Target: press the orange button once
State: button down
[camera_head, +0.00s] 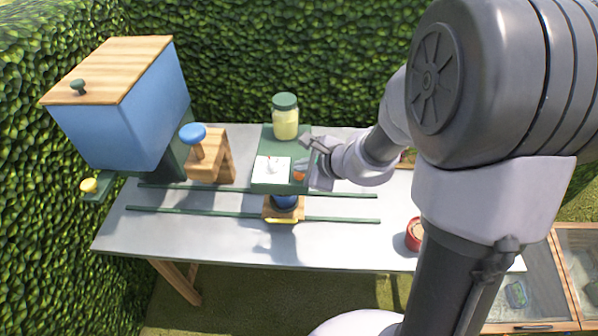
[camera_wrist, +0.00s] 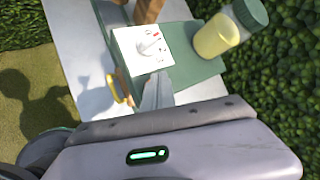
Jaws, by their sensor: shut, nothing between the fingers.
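The orange button (camera_head: 299,174) shows as a small orange patch on the right part of a green machine top (camera_head: 268,186), beside a white panel (camera_head: 272,168) with a dial. My gripper (camera_head: 307,146) is over the right side of that top, close to the button and partly covering it. In the wrist view my gripper (camera_wrist: 158,88) has its fingers together, empty, at the edge of the white panel (camera_wrist: 152,46). The button does not show clearly there, and I cannot tell whether the fingers touch it.
A jar with a green lid (camera_head: 285,117) stands behind the panel. A blue knob (camera_head: 193,133) on a wooden block and a blue bin (camera_head: 125,105) are at left. A red pot (camera_head: 414,234) sits at the table's front right. Green rails (camera_head: 165,211) cross the table.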

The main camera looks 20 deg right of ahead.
aim_at(301, 175)
jog(key=shift+f+b, duration=0.3)
jog(key=shift+f, duration=0.05)
jog(key=shift+r, duration=0.15)
dwell(0.4)
jog(key=shift+r+p, duration=0.75)
jog(key=shift+r, duration=0.15)
jog(key=shift+r, duration=0.1)
notch_tip(301, 175, up, 5)
jog(key=p, duration=0.4)
